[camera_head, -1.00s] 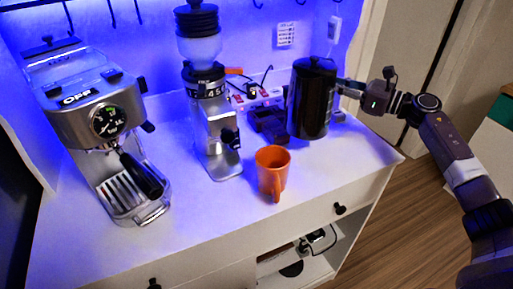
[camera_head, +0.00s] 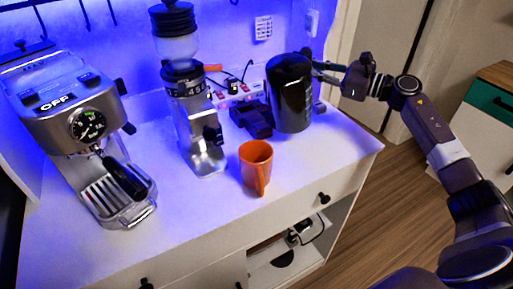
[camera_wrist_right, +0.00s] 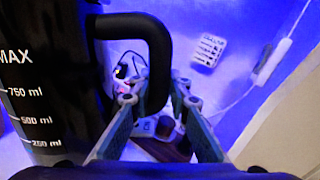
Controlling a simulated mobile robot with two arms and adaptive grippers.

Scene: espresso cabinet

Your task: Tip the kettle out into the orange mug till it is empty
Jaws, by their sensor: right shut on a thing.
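The black kettle (camera_head: 290,98) is near the back right of the white counter, right of and behind the orange mug. It looks close to upright; whether its bottom touches the counter is hard to tell. My right gripper (camera_head: 328,74) comes in from the right, at the kettle's handle side. In the wrist view the kettle (camera_wrist_right: 45,80) shows volume marks, and its black handle (camera_wrist_right: 158,62) runs between my fingers (camera_wrist_right: 160,112), which are shut on it. The orange mug (camera_head: 255,160) stands upright near the front edge, its handle toward me. The kettle's contents are hidden. My left gripper is not in view.
The coffee grinder (camera_head: 197,125) and espresso machine (camera_head: 85,130) stand to the left. A dark block (camera_head: 252,120) and power strip (camera_head: 238,94) lie behind the mug. The counter (camera_head: 330,150) is clear right of the mug.

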